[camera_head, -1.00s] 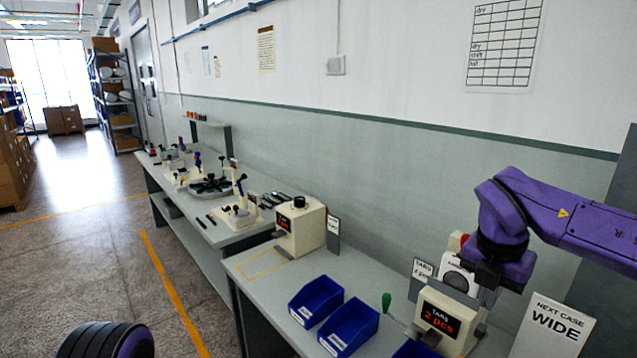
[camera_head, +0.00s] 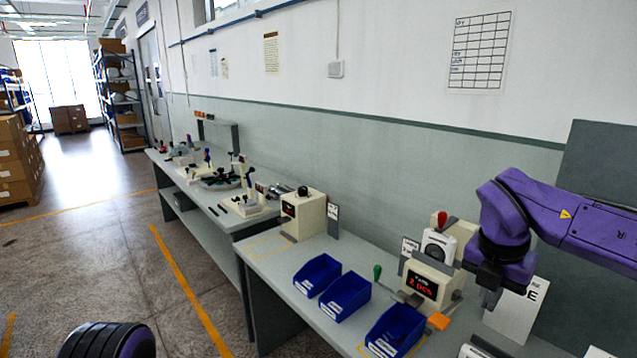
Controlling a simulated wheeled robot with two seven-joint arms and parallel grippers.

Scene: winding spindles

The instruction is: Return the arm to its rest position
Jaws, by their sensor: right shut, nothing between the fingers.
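My right arm, purple and black, comes in from the right edge in the head view. My right gripper (camera_head: 490,298) points down at the arm's end, shut and empty, above the near bench (camera_head: 275,262). It is just right of the cream machine with the red "2 pcs" display (camera_head: 424,285) and partly in front of a white sign (camera_head: 520,312). I cannot tell whether it touches the sign. A dark ribbed part of my own body shows at the bottom left. My left gripper is out of view.
Several blue bins (camera_head: 397,330) line the near bench's front. A cream box machine (camera_head: 302,214) stands at its far end. An orange piece (camera_head: 439,321) lies by the display machine. A farther bench (camera_head: 206,228) holds spindle fixtures.

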